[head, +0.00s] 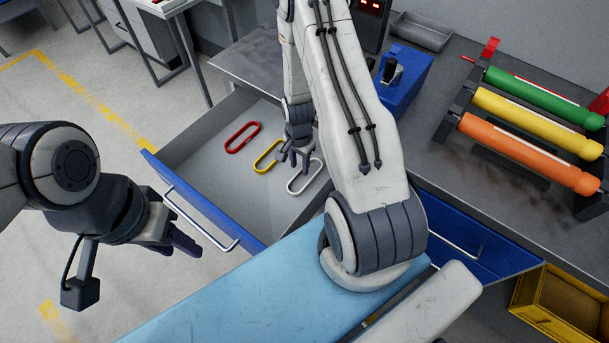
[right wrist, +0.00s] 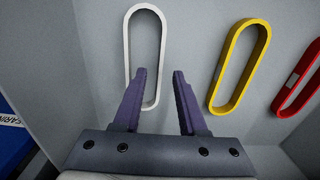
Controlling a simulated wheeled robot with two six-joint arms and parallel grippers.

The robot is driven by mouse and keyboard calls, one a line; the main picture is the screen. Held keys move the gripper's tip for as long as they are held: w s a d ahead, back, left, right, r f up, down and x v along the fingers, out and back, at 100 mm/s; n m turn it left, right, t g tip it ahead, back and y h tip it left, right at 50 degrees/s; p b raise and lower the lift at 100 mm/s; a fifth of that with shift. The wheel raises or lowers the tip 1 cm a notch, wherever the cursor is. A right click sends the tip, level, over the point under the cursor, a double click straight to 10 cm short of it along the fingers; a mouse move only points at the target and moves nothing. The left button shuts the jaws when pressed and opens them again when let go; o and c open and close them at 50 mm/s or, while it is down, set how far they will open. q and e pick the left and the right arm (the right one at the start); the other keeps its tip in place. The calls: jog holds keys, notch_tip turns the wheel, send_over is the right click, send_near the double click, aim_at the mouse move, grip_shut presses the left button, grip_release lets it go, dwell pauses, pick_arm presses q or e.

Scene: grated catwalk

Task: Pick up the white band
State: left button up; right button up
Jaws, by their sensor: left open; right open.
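The white band (head: 313,182) is an elongated loop lying in the open drawer, at the right end of a row of bands. It also shows in the right wrist view (right wrist: 128,50). My right gripper (head: 294,158) is open and empty over the drawer, by the white band. In the right wrist view (right wrist: 159,72), the band's right side shows between the fingers, with the left finger over the loop's opening. Whether the fingers touch it cannot be told. My left gripper (head: 182,240) is open and empty, outside the drawer at left.
A yellow band (right wrist: 222,60) and a red band (right wrist: 296,72) lie beside the white one. The drawer's blue front (head: 200,203) and side walls surround them. A blue box (head: 405,78) and a rack with coloured rollers (head: 525,120) stand on the bench.

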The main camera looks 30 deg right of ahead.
notch_tip(320, 180, down, 2)
grip_shut()
jog(key=shift+r, duration=0.1)
